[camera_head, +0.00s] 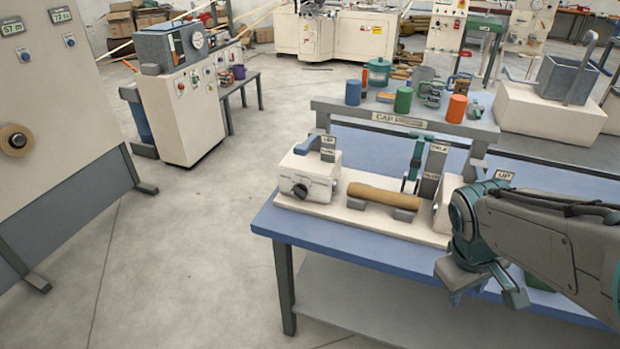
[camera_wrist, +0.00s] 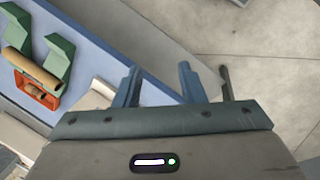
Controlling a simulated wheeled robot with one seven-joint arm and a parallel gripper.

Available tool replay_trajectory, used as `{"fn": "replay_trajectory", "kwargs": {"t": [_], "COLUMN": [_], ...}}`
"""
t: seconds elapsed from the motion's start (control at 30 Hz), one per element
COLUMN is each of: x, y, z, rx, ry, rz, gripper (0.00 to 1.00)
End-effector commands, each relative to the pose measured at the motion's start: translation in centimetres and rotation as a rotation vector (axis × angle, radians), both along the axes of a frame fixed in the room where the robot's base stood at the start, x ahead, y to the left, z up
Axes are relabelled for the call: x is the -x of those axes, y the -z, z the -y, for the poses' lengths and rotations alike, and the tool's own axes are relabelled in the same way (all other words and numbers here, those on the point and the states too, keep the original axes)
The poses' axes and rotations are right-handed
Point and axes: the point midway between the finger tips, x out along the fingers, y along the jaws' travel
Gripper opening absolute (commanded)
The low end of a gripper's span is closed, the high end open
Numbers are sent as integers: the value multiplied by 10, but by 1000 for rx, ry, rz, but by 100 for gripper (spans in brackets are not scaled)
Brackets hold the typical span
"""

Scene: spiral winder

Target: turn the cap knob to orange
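A black round knob (camera_head: 299,191) sits on the front face of a white box (camera_head: 318,173) at the left end of the bench machine. Its markings are too small to read, so I cannot tell which colour it points to. A sign reading "CAP PRESS" (camera_head: 399,120) hangs on the shelf edge behind. My gripper (camera_head: 487,289) is at the bench's front edge on the right, pointing down, well away from the knob. In the wrist view my gripper (camera_wrist: 158,82) has its two fingers apart with nothing between them. The knob does not show in the wrist view.
A brown tube (camera_head: 382,196) lies on the machine's white base, right of the box. Upright levers (camera_head: 432,170) stand behind it. The blue bench (camera_head: 268,222) has bare surface around the machine. Orange, green and blue cylinders stand on the rear shelf.

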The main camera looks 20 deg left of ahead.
Motion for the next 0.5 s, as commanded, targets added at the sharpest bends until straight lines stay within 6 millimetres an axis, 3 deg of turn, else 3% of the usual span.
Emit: {"fn": "replay_trajectory", "kwargs": {"t": [0.27,0.5], "x": [-81,-148], "y": [38,67], "z": [-36,-101], "rx": [418,852], "ry": [-662,-1206], "rz": [-203,-376], "gripper": [36,36]}}
